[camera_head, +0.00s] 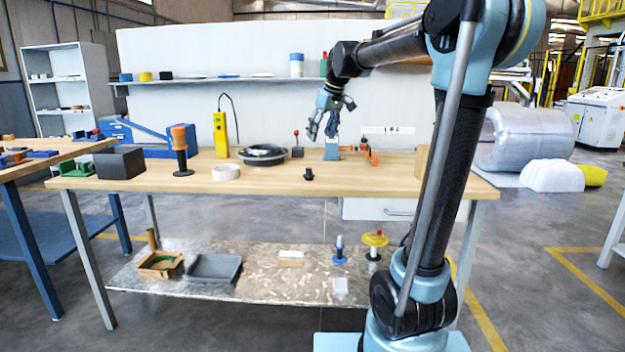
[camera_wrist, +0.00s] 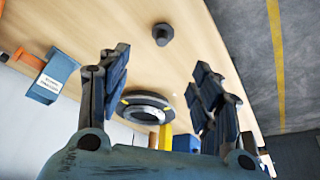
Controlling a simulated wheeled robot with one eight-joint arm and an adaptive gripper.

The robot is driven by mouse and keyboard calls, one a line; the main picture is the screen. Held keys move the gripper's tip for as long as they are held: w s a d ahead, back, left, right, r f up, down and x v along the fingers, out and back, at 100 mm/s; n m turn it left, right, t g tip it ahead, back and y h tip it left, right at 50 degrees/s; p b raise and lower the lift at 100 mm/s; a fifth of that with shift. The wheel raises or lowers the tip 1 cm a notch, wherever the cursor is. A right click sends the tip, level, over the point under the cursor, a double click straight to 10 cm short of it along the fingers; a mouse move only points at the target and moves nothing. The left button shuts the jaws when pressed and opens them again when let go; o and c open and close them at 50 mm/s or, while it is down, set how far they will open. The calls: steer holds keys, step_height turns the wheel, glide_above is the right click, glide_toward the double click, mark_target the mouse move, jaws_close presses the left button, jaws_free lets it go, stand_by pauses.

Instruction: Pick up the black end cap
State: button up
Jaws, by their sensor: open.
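The black end cap (camera_head: 308,174) is a small dark piece near the front middle of the wooden table (camera_head: 400,185). In the wrist view the end cap (camera_wrist: 162,34) lies on bare wood near the top, beyond the gap between my fingertips. My gripper (camera_head: 322,132) hangs above the back of the table, behind and above the cap. Its blue-padded fingers (camera_wrist: 163,65) are spread wide in the wrist view, with nothing between them. The cap is fully visible and apart from the fingers.
A dark round coil (camera_head: 262,152) and a white ring (camera_head: 226,172) lie left of the cap. A yellow handheld device (camera_head: 220,135) stands behind them. A blue block (camera_head: 331,153) and orange parts (camera_head: 372,157) are at the back right. The wood around the cap is clear.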

mark_target(309, 169)
steer(key=x, duration=1.7)
steer(key=shift+w+a, duration=0.15)
steer(key=shift+a, duration=0.15)
steer(key=c, duration=0.8)
